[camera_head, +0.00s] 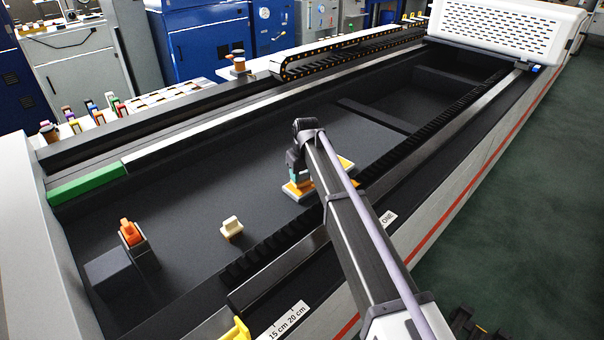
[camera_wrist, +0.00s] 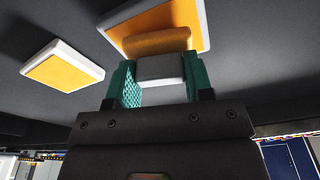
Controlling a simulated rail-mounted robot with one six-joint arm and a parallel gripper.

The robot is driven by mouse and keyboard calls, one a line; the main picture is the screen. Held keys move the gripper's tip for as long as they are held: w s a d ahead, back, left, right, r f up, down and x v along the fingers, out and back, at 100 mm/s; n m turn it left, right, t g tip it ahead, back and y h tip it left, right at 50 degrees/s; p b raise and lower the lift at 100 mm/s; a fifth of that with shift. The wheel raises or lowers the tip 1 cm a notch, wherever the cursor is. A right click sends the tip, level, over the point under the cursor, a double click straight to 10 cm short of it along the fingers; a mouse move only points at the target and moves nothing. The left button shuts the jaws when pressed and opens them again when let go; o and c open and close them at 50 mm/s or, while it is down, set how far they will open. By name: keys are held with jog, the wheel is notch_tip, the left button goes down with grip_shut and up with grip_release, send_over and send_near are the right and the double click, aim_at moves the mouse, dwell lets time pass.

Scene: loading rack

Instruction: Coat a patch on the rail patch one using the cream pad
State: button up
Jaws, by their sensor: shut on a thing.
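A cream block (camera_head: 231,226), which looks like the cream pad, stands on the dark bed, left of my gripper (camera_head: 297,181) and apart from it. In the head view my arm partly hides the plates. A label reading ONE (camera_head: 388,217) is on the front rail.
An orange block (camera_head: 128,232) sits in a dark holder at the bed's left. A green strip (camera_head: 88,183) and a white strip (camera_head: 170,150) lie along the back rail. A white perforated cover (camera_head: 508,32) spans the far end.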

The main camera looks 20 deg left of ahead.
notch_tip(320, 180, up, 6)
jog(key=p, duration=0.5)
jog(key=shift+r, duration=0.1)
